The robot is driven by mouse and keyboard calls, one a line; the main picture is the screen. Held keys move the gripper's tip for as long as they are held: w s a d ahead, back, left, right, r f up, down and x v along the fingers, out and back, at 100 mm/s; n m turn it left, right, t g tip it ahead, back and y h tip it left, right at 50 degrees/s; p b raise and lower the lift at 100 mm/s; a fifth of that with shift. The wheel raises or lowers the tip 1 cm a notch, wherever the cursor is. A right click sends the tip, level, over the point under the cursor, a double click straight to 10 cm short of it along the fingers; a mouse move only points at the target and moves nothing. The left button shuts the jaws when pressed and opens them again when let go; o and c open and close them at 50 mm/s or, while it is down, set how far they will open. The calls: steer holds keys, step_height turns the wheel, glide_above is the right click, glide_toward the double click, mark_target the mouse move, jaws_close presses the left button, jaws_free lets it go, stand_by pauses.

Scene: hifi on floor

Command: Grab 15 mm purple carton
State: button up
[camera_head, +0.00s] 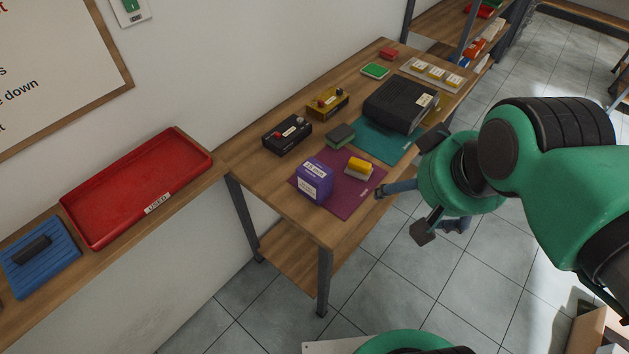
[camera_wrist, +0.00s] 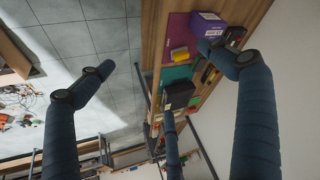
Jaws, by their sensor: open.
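The purple carton (camera_head: 314,184) stands upright on the near left corner of a dark purple mat (camera_head: 347,205) on the wooden table, with a white label on it. In the wrist view the carton (camera_wrist: 207,22) shows at the top right, partly behind a finger. My gripper (camera_head: 401,213) is open and empty, to the right of the carton and beside the table's front edge. In the wrist view its blue fingers (camera_wrist: 160,65) are spread wide apart, and none closes on the carton.
A yellow-and-white block (camera_head: 359,168) lies beside the carton on the mat. Behind are a black box (camera_head: 287,134), a yellow box (camera_head: 327,103) and a green-grey sponge (camera_head: 340,135). A large black case (camera_head: 400,105) sits on a teal mat. A red tray (camera_head: 135,185) lies left.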

steer(key=n+g+p, duration=0.6)
steer(key=n+p, duration=0.4)
steer(key=n, duration=1.7)
glide_above(314, 169)
step_height(314, 169, down, 13)
steer(key=shift+a, duration=0.1)
steer(key=shift+f, duration=4.3)
